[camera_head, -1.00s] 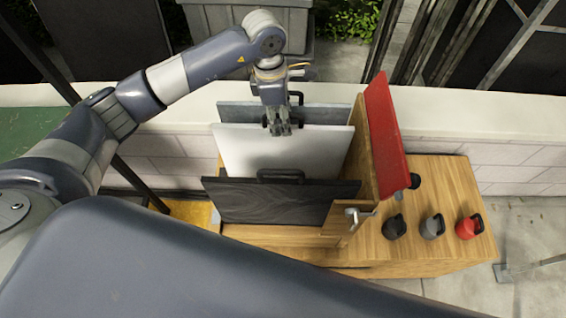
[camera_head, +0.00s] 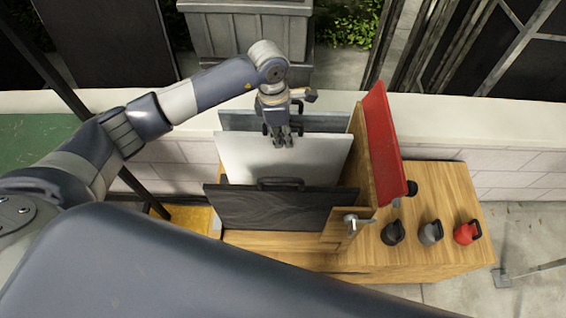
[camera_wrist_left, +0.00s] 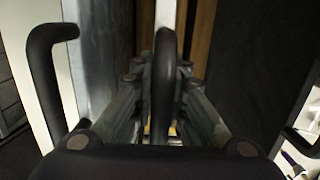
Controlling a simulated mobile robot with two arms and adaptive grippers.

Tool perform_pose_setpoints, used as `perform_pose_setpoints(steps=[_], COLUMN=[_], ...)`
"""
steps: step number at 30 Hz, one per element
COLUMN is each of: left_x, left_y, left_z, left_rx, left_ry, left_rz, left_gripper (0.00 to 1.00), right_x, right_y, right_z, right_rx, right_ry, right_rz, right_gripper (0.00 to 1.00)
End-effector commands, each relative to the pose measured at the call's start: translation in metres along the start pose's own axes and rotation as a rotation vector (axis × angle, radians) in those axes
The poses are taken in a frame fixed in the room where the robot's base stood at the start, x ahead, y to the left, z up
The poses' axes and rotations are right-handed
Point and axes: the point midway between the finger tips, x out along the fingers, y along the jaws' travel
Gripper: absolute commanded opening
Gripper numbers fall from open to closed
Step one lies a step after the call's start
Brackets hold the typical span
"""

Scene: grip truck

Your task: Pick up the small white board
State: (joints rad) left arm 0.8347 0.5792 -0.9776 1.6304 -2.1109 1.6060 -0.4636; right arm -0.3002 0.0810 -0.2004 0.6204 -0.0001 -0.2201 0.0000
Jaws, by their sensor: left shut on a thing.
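The white board (camera_head: 275,163) stands upright between a black board in front and a grey board behind, on the wooden stand. My left gripper (camera_head: 283,140) is over the middle of its top edge, pointing down. In the left wrist view my left gripper's fingers (camera_wrist_left: 166,110) are shut around the white board's dark curved handle (camera_wrist_left: 166,60). The lower part of the white board is hidden behind the black board in the head view. My right gripper is not in view.
The black board (camera_head: 250,208) with its handle stands in front, and the grey board (camera_head: 320,122) behind. A red board (camera_head: 384,140) leans against a wooden upright at right. Black, grey and red kettlebells (camera_head: 430,234) stand on the wooden top. A low wall (camera_head: 500,125) runs behind.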

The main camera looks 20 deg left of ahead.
Motion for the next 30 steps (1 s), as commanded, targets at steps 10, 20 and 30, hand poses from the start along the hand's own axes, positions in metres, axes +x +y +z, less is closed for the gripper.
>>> perform_pose_setpoints(steps=[10, 20, 30], left_x=[-0.017, -0.076, -0.137], left_y=[0.002, 0.002, 0.001], left_z=[0.003, 0.01, 0.017], left_rx=[0.002, 0.002, 0.001], left_ry=[-0.003, -0.003, -0.003], left_rz=[0.004, 0.007, 0.005], left_gripper=[0.0, 0.0, 0.0], right_x=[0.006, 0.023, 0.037], right_y=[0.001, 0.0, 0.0], right_z=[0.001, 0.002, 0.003], right_rx=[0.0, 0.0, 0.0], right_ry=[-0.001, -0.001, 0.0], right_rz=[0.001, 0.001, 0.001], right_gripper=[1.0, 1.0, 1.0])
